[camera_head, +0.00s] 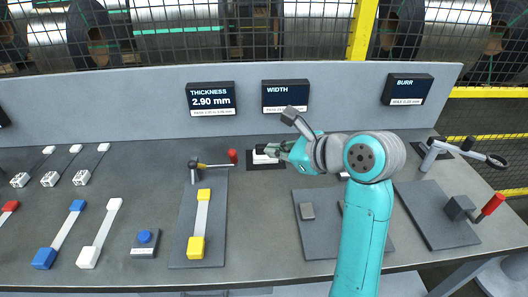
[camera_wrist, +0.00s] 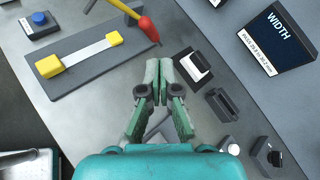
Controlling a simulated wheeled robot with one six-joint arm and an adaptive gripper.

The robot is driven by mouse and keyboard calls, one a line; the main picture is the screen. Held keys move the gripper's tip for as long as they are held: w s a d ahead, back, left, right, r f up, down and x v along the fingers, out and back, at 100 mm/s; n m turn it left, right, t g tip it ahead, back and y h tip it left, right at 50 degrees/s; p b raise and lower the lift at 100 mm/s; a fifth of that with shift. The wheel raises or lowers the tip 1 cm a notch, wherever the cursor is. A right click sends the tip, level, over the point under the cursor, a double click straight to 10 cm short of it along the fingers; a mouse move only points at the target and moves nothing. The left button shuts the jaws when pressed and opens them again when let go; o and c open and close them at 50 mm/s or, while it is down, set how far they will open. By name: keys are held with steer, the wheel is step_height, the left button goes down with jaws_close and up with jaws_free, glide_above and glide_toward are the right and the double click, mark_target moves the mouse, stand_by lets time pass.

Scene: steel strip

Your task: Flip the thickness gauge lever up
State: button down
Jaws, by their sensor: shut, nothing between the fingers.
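The thickness gauge (camera_head: 194,170) stands at the far end of a dark plate. Its lever ends in a red handle (camera_head: 233,157) and lies out to the right, roughly level. In the wrist view the red handle (camera_wrist: 148,27) is just beyond my fingertips, a little to the left. My gripper (camera_head: 258,150) is shut and empty, to the right of the handle and apart from it. The wrist view shows its fingers (camera_wrist: 159,64) closed together. The thickness display (camera_head: 211,98) reads 2.90 mm.
A yellow-ended strip (camera_head: 200,219) lies on the gauge's plate. A black-and-white block (camera_wrist: 195,68) sits close to my fingers, under the width display (camera_head: 286,96). A blue button (camera_head: 145,237) is at left. A raised back panel (camera_head: 150,97) runs behind.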

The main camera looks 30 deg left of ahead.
steer(key=v, duration=0.3)
steer(key=shift+w+r, duration=0.1)
steer(key=shift+r, duration=0.05)
stand_by(0.4)
